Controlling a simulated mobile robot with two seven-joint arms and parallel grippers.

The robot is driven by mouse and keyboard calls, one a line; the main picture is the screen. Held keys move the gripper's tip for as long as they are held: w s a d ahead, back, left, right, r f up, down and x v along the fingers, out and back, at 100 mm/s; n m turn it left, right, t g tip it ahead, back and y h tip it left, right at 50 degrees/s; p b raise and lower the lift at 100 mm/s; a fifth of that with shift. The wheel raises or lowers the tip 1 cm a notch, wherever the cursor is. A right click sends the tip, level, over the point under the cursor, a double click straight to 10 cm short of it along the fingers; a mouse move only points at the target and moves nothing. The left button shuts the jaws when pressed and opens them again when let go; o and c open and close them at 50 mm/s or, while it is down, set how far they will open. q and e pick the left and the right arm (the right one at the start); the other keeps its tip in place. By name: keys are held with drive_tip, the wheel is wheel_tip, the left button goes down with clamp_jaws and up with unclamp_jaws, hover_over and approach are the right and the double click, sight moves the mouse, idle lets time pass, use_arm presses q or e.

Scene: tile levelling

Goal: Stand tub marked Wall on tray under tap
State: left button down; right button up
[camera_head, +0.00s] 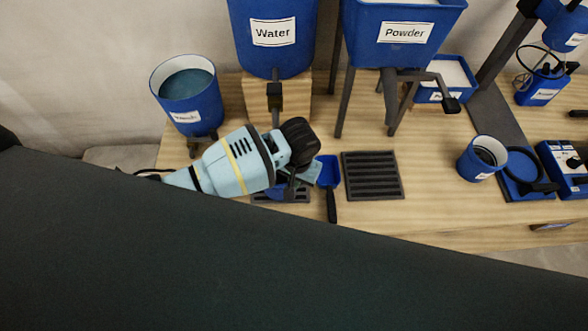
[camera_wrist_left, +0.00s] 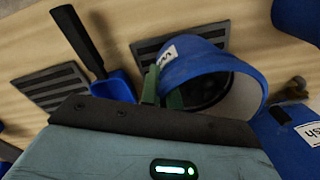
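The blue tub (camera_wrist_left: 213,72), with a white label starting with "W", shows in the left wrist view. Its open mouth and dark inside face the camera. My left gripper (camera_wrist_left: 163,93) has its green fingers on either side of the tub's wall, shut on it. In the head view my left gripper (camera_head: 298,178) hides most of the tub. The slotted tray (camera_head: 297,197) lies below, under the tap (camera_head: 275,97) of the Water tank (camera_head: 273,40). It also shows behind the tub in the left wrist view (camera_wrist_left: 150,48). I cannot tell whether the tub touches it. My right gripper is not in view.
A blue scoop (camera_head: 329,172) lies close beside the gripper. A second slotted tray (camera_head: 372,176) lies right of it under the Powder hopper (camera_head: 405,45). A blue bucket (camera_head: 187,97) stands at the left. Another blue tub (camera_head: 480,160) stands at the right.

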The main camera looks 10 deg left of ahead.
use_arm(q)
drive_tip(key=w, duration=0.2)
drive_tip(key=w+a, duration=0.1)
drive_tip(key=shift+w+b, duration=0.35)
drive_tip(key=shift+w, duration=0.05)
drive_tip(key=shift+s+f, duration=0.15)
drive_tip(key=shift+f, duration=0.5)
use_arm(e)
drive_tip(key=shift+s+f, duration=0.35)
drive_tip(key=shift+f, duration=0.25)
use_arm(q)
drive_tip(key=shift+f, duration=0.15)
drive_tip(key=c, duration=1.6)
unclamp_jaws()
drive_tip(key=shift+c, duration=0.2)
